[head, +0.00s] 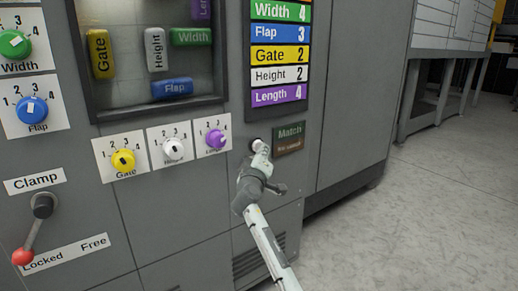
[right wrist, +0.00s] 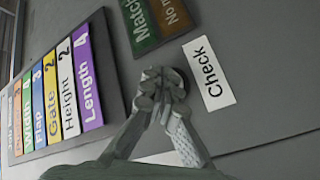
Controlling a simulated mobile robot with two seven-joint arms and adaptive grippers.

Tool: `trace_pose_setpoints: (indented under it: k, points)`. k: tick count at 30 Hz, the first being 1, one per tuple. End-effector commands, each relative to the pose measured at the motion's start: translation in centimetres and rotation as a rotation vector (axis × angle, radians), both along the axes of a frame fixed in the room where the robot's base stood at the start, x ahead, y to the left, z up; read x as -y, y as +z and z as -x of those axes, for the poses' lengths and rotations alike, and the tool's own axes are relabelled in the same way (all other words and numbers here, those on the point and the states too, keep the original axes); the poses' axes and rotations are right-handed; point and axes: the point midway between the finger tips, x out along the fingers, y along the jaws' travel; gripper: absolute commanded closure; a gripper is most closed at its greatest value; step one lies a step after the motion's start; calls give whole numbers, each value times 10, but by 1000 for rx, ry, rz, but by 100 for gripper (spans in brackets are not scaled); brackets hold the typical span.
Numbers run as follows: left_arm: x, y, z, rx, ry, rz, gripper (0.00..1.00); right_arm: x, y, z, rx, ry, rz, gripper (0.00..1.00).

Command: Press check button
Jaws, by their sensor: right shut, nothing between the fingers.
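My right gripper (head: 259,151) is shut and empty, its fingertips at the front of the grey cabinet just left of the Match sign. The right wrist view also shows the shut right gripper (right wrist: 160,82), with its tips together over a dark round spot, the check button (right wrist: 181,78). The button is mostly hidden behind the fingertips; I cannot tell whether it is pressed in. The white Check label (right wrist: 209,74) is right beside it in the right wrist view. My left gripper is not in view.
The green and brown Match sign (head: 289,138) is close to the gripper. A purple knob (head: 215,139), a white knob (head: 174,149) and a yellow knob (head: 123,160) are to the left. A red-tipped clamp lever (head: 35,231) is at lower left. The floor at right is clear.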

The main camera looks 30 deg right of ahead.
Motion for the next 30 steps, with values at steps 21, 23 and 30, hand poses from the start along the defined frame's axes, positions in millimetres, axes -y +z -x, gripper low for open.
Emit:
trace_pose_setpoints:
  k: [21, 23, 30]
  points:
    - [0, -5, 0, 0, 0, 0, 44, -1, -1, -6, 0, 0, 0, 100]
    - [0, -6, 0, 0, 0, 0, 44, -1, -1, -7, 0, 0, 0, 100]
    - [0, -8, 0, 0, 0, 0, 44, -1, 0, -10, 0, 0, 0, 100]
